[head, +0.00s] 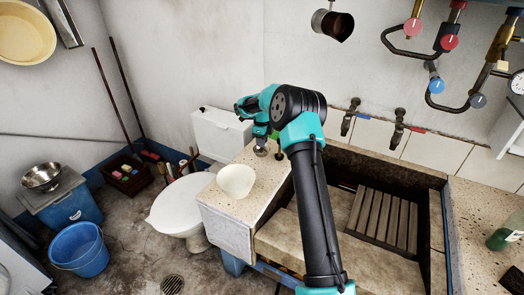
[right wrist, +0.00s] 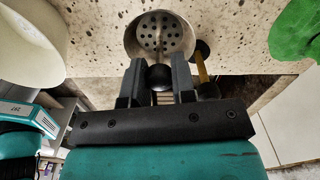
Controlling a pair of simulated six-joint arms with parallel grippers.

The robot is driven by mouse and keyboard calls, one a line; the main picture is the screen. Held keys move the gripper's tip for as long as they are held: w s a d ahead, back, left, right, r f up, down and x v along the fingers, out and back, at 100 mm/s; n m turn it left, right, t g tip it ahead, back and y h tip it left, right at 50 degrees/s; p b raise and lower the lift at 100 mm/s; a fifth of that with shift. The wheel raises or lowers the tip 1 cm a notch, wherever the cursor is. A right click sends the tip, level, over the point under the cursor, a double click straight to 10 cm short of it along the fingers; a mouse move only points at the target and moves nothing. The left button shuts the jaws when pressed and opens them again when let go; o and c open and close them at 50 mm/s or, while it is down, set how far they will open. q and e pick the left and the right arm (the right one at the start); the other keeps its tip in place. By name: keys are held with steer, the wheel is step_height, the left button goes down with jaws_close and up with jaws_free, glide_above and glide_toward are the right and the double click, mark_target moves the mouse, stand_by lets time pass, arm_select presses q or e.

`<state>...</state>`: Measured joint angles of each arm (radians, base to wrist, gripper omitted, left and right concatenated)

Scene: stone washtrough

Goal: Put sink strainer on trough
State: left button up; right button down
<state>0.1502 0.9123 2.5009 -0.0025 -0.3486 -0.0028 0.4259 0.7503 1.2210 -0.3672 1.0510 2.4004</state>
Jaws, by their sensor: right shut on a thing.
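The sink strainer (head: 261,151) is a small metal cup with a perforated plate. It is over the speckled counter to the left of the trough. My right gripper (head: 262,139) is at the strainer. In the right wrist view the fingers (right wrist: 157,82) are closed about the dark knob of the strainer (right wrist: 160,36). I cannot tell whether the strainer touches the counter. The stone trough (head: 385,162) is to the right, with a slatted wooden rack (head: 385,218) in its basin. My right arm hides part of the trough. My left gripper is not in view.
A cream bowl (head: 236,180) stands on the counter (head: 253,206) just left of the strainer. A small yellow-handled item (right wrist: 201,62) is close on the other side. Taps (head: 398,125) project above the trough's back edge. A green bottle (head: 503,234) stands far right.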

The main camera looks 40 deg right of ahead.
mark_target(262, 150)
steer(key=shift+f, duration=0.1)
steer(key=shift+f, duration=2.4)
steer(key=c, duration=0.9)
jaws_free()
steer(key=shift+f, duration=0.15)
steer(key=shift+c, duration=0.2)
step_height(262, 150, up, 12)
steer(key=shift+r, duration=0.15)
